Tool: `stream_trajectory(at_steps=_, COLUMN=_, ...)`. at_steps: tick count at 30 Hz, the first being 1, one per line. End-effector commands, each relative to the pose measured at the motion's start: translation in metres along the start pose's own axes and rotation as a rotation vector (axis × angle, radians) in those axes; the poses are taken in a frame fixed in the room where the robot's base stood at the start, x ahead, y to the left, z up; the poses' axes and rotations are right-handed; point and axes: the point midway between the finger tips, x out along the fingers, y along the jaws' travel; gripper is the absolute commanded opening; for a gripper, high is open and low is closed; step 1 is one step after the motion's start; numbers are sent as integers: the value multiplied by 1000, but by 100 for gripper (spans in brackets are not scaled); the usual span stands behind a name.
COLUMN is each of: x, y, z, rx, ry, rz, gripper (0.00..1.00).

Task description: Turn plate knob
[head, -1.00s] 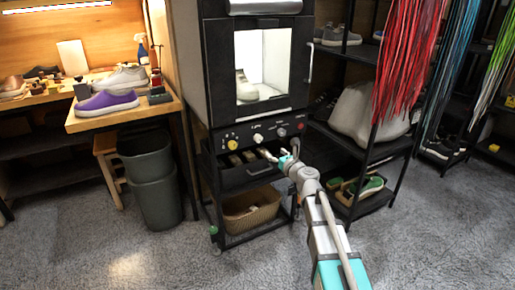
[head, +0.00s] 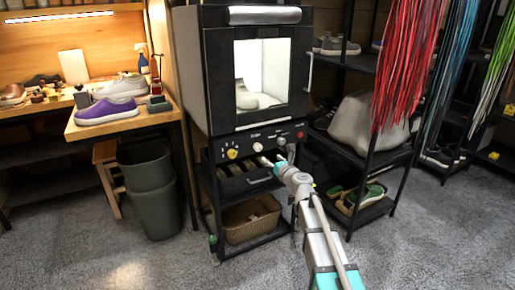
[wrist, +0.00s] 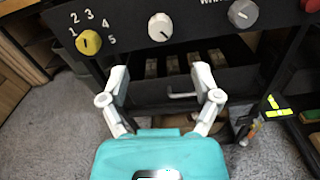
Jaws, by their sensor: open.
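The black cabinet's control panel (head: 262,143) carries a row of knobs. In the wrist view, a yellow knob (wrist: 88,41) is at the left with numbers around it. A white knob (wrist: 159,27) is in the middle and a grey knob (wrist: 243,14) is to its right. I cannot read which is labelled plate. My gripper (wrist: 159,76) is open and empty, its two pale fingers apart below the white knob in the picture, with no visible contact. In the head view, my gripper (head: 272,161) is in front of the panel, near the white knob (head: 257,147).
A red knob (head: 300,134) is at the panel's right end. Below the panel are an open drawer (head: 247,184) and a wicker basket (head: 252,219). A shoe rack (head: 362,165) stands close on the right, bins (head: 150,185) on the left. Floor in front is clear.

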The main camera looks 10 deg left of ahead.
Motion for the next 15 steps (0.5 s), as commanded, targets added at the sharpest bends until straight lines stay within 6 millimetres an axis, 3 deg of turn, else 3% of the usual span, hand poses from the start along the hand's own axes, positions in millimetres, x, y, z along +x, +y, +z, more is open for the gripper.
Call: stream_trajectory(at_steps=15, x=82, y=0, z=0, rx=0, ry=0, rz=1, gripper=81)
